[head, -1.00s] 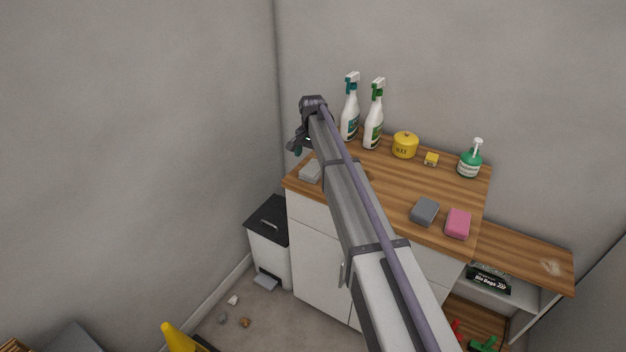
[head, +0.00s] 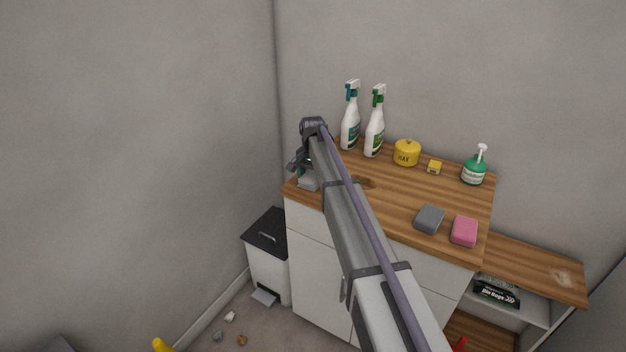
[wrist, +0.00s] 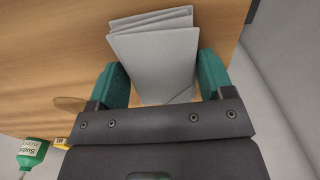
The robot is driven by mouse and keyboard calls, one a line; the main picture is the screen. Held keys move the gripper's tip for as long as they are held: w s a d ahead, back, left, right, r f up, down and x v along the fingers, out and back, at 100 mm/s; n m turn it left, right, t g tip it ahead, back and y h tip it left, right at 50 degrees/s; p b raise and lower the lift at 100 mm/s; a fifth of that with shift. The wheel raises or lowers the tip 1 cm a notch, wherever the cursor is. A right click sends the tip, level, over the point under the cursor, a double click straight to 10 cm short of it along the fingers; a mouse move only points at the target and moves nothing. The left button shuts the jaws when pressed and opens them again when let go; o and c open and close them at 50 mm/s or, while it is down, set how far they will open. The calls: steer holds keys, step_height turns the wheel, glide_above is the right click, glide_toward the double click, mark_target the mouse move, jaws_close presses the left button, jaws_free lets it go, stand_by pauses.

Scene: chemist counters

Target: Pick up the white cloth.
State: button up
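The white cloth, a folded pale grey-white stack, shows in the wrist view (wrist: 165,58) on the wooden counter top. In the head view only part of the cloth (head: 309,184) shows at the counter's left corner, beneath my gripper. My gripper (wrist: 162,80) has its green fingers apart, one on each side of the cloth. I cannot tell whether the fingers touch it. In the head view my gripper (head: 301,168) is partly hidden by my arm.
Two spray bottles (head: 350,130) (head: 374,136), a yellow wax tin (head: 407,153), a small yellow box (head: 434,167) and a green pump bottle (head: 474,168) stand along the back. A grey sponge (head: 429,218) and a pink sponge (head: 464,231) lie front right. A bin (head: 265,262) stands left of the counter.

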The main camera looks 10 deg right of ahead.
mark_target(312, 175)
steer(key=c, duration=0.4)
step_height(312, 175, up, 10)
steer(key=p, duration=1)
steer(key=shift+c, duration=0.2)
steer(key=o, duration=0.4)
steer(key=c, duration=0.3)
